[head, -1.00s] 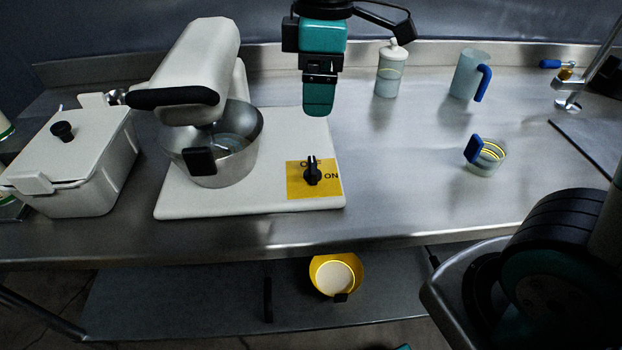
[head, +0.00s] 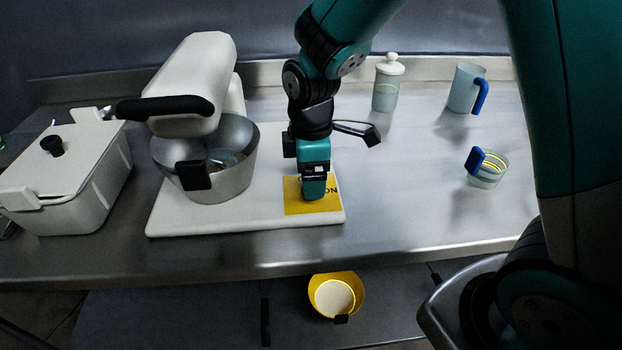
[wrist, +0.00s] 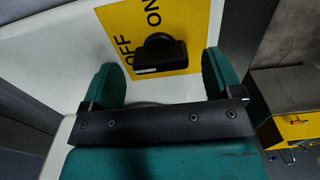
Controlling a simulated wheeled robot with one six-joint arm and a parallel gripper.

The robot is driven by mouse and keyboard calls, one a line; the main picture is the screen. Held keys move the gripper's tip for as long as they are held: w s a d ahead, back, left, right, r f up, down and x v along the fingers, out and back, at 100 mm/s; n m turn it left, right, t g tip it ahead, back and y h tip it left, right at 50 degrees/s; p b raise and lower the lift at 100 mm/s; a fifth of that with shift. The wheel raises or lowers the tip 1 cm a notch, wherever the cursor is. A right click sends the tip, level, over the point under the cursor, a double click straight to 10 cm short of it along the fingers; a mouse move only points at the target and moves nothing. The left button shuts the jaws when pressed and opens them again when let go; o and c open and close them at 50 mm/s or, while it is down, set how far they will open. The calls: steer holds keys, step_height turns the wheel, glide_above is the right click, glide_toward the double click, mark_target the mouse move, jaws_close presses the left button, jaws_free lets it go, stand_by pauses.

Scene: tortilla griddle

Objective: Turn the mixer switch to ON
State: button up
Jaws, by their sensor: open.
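The white mixer (head: 202,85) stands on its white base (head: 215,218) with a steel bowl (head: 225,180). A yellow panel (head: 325,207) at the base's front right carries the black switch knob. My gripper (head: 313,192) is lowered over this panel and hides the knob in the head view. In the wrist view the knob (wrist: 160,54) lies between my two spread green fingertips (wrist: 163,75), with a gap on both sides. A pale mark shows near its left end, beside the word OFF; ON stands above. The gripper is open and holds nothing.
A lidded white container (head: 65,180) stands left of the mixer. A white-capped bottle (head: 387,85), a blue-handled jug (head: 465,90) and a blue-handled cup (head: 488,170) stand to the right. A yellow bowl (head: 355,280) sits on the lower shelf.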

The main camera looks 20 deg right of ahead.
steer(key=shift+f, duration=1.05)
steer(key=c, duration=0.9)
